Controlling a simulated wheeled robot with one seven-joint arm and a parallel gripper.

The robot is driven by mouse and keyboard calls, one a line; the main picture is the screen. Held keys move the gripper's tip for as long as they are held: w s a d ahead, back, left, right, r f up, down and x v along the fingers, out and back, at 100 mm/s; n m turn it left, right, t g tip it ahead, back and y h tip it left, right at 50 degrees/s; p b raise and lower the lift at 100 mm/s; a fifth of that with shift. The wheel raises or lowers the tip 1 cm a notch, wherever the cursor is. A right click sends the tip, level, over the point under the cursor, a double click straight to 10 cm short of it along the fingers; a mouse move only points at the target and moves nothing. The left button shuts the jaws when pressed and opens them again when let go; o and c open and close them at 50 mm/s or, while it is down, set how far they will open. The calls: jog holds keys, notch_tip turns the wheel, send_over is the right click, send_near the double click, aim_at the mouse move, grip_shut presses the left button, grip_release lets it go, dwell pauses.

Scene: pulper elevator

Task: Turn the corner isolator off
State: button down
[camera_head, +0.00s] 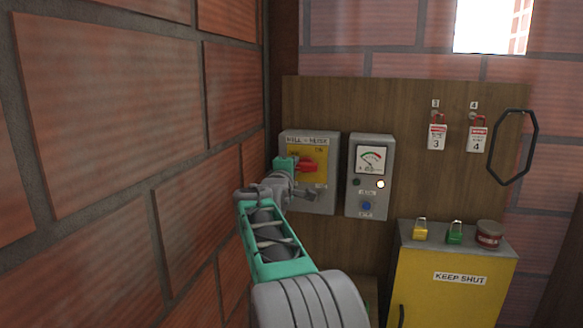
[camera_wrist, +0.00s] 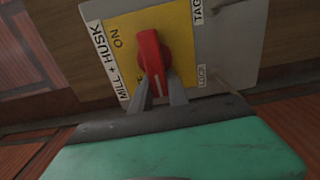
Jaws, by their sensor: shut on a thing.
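The corner isolator (camera_head: 322,198) is a grey box on the wooden board beside the brick corner, labelled MILL + HUSK. Its yellow plate (camera_wrist: 182,30) carries the word ON. The red rotary handle (camera_wrist: 152,58) sits on the plate; in the head view the red handle (camera_head: 306,165) is partly hidden by my arm. My gripper (camera_wrist: 158,88) has its two grey fingers on either side of the handle's lower end, shut on it. In the wrist view the handle stands nearly upright, leaning slightly. A LOCK label (camera_wrist: 202,76) and a TAG label show on the box's right side.
A grey meter box (camera_head: 369,177) with a dial and buttons stands just right of the isolator. Tags 3 (camera_head: 437,137) and 4 (camera_head: 477,139) hang on the board. A yellow cabinet (camera_head: 457,290) carries padlocks and a round tin. The brick wall (camera_head: 110,110) is close on the left.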

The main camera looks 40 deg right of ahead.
jog(key=shift+s+d+f, duration=0.3)
jog(key=shift+d+f, duration=0.05)
jog(key=shift+f, duration=0.15)
jog(key=c, duration=1.4)
grip_release()
jog(key=shift+r, duration=0.1)
jog(key=shift+c, duration=0.2)
jog(key=shift+o, duration=0.8)
jog(key=shift+s+d+r, duration=0.2)
jog(key=shift+s, duration=0.05)
jog(key=shift+w+a, duration=0.2)
jog(key=shift+w, duration=0.05)
jog(key=shift+r, duration=0.1)
jog(key=shift+a, duration=0.1)
jog(key=b+v, duration=0.2)
jog(key=v, duration=0.5)
jog(key=shift+s+a+b, duration=0.2)
jog(key=shift+a+b, duration=0.15)
